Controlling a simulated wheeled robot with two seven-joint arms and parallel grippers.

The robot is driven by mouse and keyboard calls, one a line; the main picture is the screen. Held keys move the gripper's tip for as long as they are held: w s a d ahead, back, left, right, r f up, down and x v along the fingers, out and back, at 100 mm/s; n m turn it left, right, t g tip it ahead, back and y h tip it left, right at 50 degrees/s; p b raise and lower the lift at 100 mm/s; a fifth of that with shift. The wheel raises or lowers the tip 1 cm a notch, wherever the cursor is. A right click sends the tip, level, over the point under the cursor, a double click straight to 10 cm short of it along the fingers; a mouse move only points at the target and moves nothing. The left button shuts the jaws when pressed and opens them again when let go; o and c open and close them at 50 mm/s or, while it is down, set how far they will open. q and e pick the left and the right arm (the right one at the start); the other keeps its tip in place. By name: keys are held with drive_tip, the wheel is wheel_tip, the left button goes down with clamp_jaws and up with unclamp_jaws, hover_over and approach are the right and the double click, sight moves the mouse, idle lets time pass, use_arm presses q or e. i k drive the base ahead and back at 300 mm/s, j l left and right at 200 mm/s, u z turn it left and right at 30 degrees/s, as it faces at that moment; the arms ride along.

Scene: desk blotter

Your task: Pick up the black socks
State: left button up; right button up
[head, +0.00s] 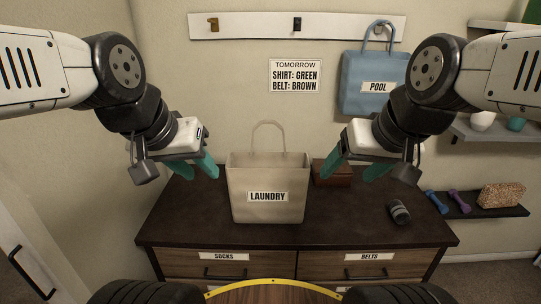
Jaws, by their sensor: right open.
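A dark rolled bundle with a grey band, which looks like the black socks (399,212), lies on the right part of the dark dresser top (190,222). My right gripper (352,176) has teal fingers spread apart with nothing between them. It hangs above the dresser, up and to the left of the bundle, not touching it. My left gripper (203,172) hangs above the left part of the dresser, far from the bundle. Its teal fingers show a gap between them and hold nothing visible.
A beige bag labelled LAUNDRY (268,210) stands mid-dresser between the grippers. A brown box (333,175) sits behind, near my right gripper. A blue POOL bag (362,80) hangs on the wall. Drawers below are labelled SOCKS (224,257) and BELTS (370,257). A shelf with dumbbells (459,202) is at right.

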sight(398, 212)
drive_tip(key=z, duration=1.25)
